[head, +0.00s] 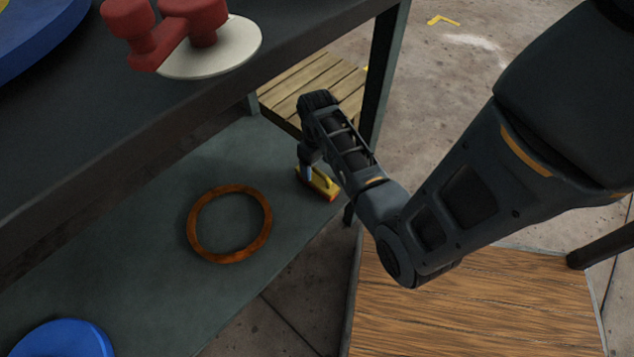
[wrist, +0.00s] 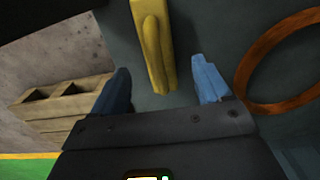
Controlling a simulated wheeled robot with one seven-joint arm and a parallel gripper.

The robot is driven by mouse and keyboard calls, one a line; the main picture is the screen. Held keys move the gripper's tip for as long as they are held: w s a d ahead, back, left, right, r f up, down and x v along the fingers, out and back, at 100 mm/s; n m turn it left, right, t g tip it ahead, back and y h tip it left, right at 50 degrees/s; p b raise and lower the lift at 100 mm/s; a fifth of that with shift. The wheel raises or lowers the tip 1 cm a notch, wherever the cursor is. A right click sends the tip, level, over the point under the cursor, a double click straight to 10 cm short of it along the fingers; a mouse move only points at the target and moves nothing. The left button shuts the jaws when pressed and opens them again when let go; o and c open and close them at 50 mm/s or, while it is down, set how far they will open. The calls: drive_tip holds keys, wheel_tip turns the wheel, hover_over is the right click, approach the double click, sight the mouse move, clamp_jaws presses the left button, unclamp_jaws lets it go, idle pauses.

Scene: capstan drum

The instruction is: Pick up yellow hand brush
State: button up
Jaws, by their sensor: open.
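The yellow hand brush (head: 318,183) lies on the grey lower shelf near its right end, partly hidden by my arm in the head view. In the wrist view the yellow brush (wrist: 153,45) runs down from the top edge, with its lower end near the gap between my blue fingertips. My gripper (wrist: 162,88) is open, with one finger to each side of the brush's line. Nothing is held. In the head view my gripper (head: 309,162) is just above and beside the brush, mostly hidden by my wrist; I cannot tell if it touches.
A rusty orange ring (head: 229,223) lies on the lower shelf (head: 150,270), left of the brush. A blue round object (head: 62,340) is at the lower left. The dark upper shelf (head: 200,110) overhangs. A table leg (head: 383,75) and wooden pallet (head: 315,85) stand close behind.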

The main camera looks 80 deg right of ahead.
sight(317, 170)
drive_tip(key=f+b, duration=0.3)
drive_tip(key=f, duration=0.3)
drive_tip(key=shift+d, duration=0.2)
drive_tip(key=shift+r, duration=0.1)
drive_tip(key=c, duration=1.4)
drive_tip(key=shift+o, duration=0.2)
wheel_tip(317, 170, up, 10)
drive_tip(key=p, duration=0.4)
drive_tip(key=shift+p, duration=0.3)
